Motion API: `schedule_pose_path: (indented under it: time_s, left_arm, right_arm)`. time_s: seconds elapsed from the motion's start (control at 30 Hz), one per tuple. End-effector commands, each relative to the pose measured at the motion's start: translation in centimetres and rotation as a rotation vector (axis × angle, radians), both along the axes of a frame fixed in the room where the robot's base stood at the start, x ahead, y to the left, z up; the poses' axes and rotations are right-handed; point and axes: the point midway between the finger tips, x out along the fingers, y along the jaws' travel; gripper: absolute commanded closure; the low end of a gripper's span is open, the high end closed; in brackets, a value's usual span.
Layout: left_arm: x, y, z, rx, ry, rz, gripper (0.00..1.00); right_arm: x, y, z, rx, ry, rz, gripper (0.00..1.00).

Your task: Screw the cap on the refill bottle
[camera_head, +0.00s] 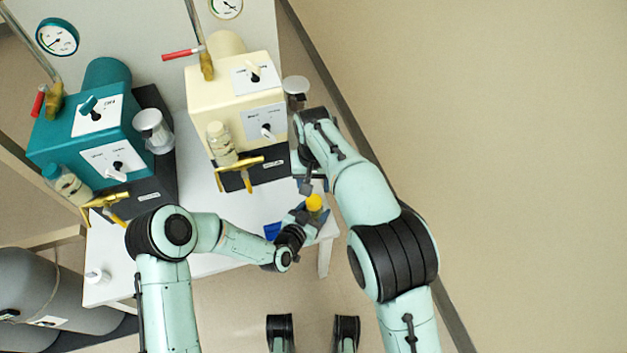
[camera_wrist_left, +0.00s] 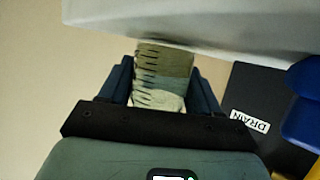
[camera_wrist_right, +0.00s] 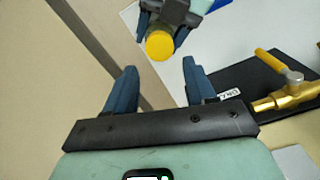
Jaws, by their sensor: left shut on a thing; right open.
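My left gripper (camera_head: 306,214) is shut around a bottle with graduation marks and olive-green bands (camera_wrist_left: 162,75) at the front right of the white table. A yellow cap (camera_head: 314,202) sits on top of the bottle. The cap also shows in the right wrist view (camera_wrist_right: 159,46), with the left fingers around the bottle beside it. How tightly the cap sits cannot be told. My right gripper (camera_head: 309,185) is open and empty, close to the cap. In the right wrist view its fingers (camera_wrist_right: 160,82) are apart, with the cap beyond them.
A cream unit (camera_head: 236,95) with a brass valve (camera_head: 240,170) and bottle (camera_head: 221,142) stands behind my grippers. A teal unit (camera_head: 85,130) stands left. A blue object (camera_head: 272,231) lies near the left gripper. A small white item (camera_head: 97,277) is on the table (camera_head: 215,262) at front left.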

Motion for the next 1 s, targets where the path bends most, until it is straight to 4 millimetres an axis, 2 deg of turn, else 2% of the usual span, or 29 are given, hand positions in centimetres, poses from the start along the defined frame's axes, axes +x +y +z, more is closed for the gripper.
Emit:
schedule_pose_path:
  time_s: [0.1, 0.23, 0.67, 0.83, 1.0]
  left_arm:
    - [0.0, 0.0, 0.0, 0.000, -0.001, 0.000, 1.00]
    - [0.0, 0.0, 0.0, 0.000, -0.001, 0.000, 1.00]
    - [0.0, 0.0, 0.0, 0.000, -0.001, 0.000, 1.00]
    - [0.0, 0.0, 0.1, 0.000, -0.001, 0.000, 1.00]
    - [0.0, 0.0, 0.1, -0.001, -0.002, 0.000, 1.00]
  right_arm:
    - [0.0, 0.0, 0.3, 0.000, -0.001, 0.163, 0.45]
    - [0.0, 0.0, 0.4, 0.000, -0.001, 0.268, 0.45]
    - [0.0, 0.0, 0.3, -0.001, -0.001, 0.302, 0.45]
    - [0.0, 0.0, -1.0, -0.002, 0.002, 0.302, 0.45]
    - [0.0, 0.0, -3.7, -0.003, 0.003, 0.302, 0.45]
